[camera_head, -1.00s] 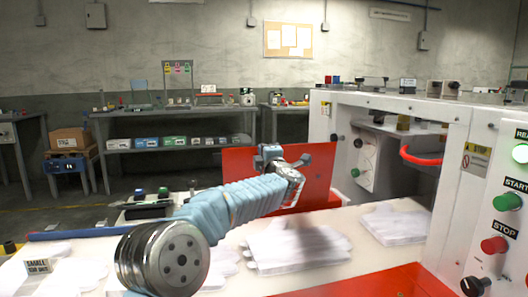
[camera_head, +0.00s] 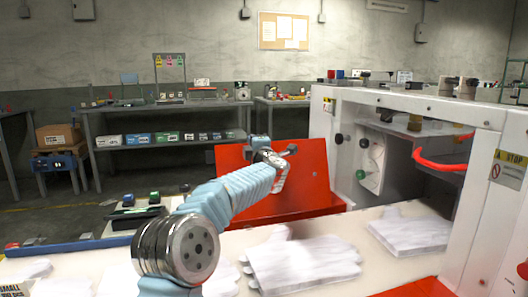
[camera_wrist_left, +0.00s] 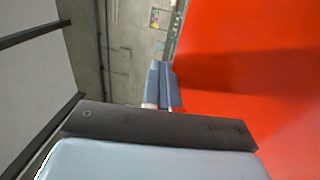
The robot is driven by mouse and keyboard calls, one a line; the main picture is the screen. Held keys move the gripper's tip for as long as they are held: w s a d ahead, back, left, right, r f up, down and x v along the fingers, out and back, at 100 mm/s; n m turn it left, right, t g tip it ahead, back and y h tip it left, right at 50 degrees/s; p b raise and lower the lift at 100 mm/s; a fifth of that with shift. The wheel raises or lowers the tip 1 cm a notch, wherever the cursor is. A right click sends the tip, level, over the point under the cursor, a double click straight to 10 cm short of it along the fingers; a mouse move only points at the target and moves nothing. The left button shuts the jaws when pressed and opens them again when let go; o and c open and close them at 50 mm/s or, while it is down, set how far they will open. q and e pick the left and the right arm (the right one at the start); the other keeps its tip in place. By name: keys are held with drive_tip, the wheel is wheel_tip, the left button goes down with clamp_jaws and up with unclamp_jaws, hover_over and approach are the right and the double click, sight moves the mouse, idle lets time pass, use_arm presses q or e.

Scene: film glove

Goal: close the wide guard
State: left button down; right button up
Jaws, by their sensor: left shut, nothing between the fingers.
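The wide guard is the red panel (camera_head: 312,178) standing open at the left end of the white machine (camera_head: 322,125). A dark knob shows near its top edge. My left arm reaches across from the lower left, with the left gripper (camera_head: 260,142) in front of the guard's upper left part. In the left wrist view the left gripper's blue fingers (camera_wrist_left: 163,84) are together and empty. The red guard (camera_wrist_left: 250,80) fills the right side there. Whether the fingers touch it I cannot tell. My right gripper is not in view.
Stacks of white gloves (camera_head: 300,264) lie on the pale table below my arm, with more gloves (camera_head: 412,231) at the right. A curved red handle (camera_head: 440,163) shows in the machine opening. A grey shelf bench (camera_head: 165,120) stands behind.

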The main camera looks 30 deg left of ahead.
use_arm(q)
drive_tip(key=shift+w+a+f, duration=0.3)
drive_tip(key=shift+w+a, duration=0.15)
drive_tip(key=shift+a, duration=0.1)
drive_tip(key=shift+w+a+f, duration=0.3)
drive_tip(key=shift+w+a, duration=0.15)
drive_tip(key=shift+a, duration=0.05)
